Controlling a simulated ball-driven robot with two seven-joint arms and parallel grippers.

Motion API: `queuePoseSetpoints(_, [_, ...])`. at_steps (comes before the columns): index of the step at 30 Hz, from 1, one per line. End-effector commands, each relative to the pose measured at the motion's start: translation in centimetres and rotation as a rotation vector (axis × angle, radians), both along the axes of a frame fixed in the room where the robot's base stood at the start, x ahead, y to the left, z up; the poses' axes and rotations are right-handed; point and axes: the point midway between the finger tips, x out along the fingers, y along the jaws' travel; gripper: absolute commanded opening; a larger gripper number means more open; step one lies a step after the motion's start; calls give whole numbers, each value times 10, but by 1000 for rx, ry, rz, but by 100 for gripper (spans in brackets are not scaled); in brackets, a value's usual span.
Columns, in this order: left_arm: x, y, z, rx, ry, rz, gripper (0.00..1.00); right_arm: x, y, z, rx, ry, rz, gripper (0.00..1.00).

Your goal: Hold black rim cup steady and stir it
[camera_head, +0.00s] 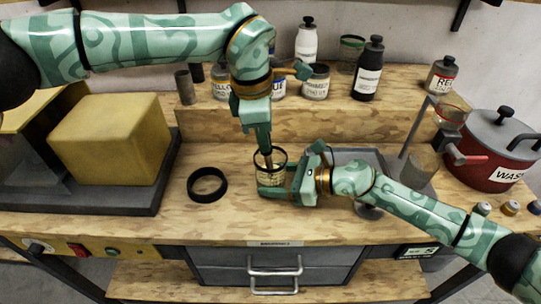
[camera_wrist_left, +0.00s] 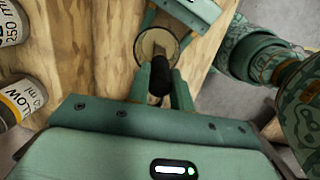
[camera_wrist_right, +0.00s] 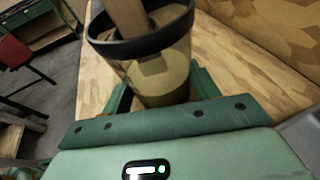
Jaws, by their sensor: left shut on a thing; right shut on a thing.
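The black rim cup (camera_head: 272,178) stands on the wooden bench, and its dark rim and pale contents show in the right wrist view (camera_wrist_right: 160,75). My right gripper (camera_head: 276,189) is shut around the cup's side from the right. My left gripper (camera_head: 262,148) is above the cup, shut on a stirring stick (camera_wrist_right: 125,16) that points down into the cup. In the left wrist view the stick's dark upper end (camera_wrist_left: 160,76) sits between the fingers, with the cup (camera_wrist_left: 157,42) below.
A loose black ring (camera_head: 207,185) lies left of the cup. A yellow block (camera_head: 110,138) sits on a dark base at left. Bottles and jars (camera_head: 368,70) line the raised shelf behind. A red waste pot (camera_head: 492,160) stands at right. The bench's front edge is near.

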Motion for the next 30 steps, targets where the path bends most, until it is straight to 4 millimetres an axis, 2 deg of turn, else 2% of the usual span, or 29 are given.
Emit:
queuePoseSetpoints(12, [3,1,3,0,-1,1,2,0,0,0,0,1,1,36])
queuePoseSetpoints(30, [-1,8,59,-1,-2,2,2,0,0,0,0,1,1,36])
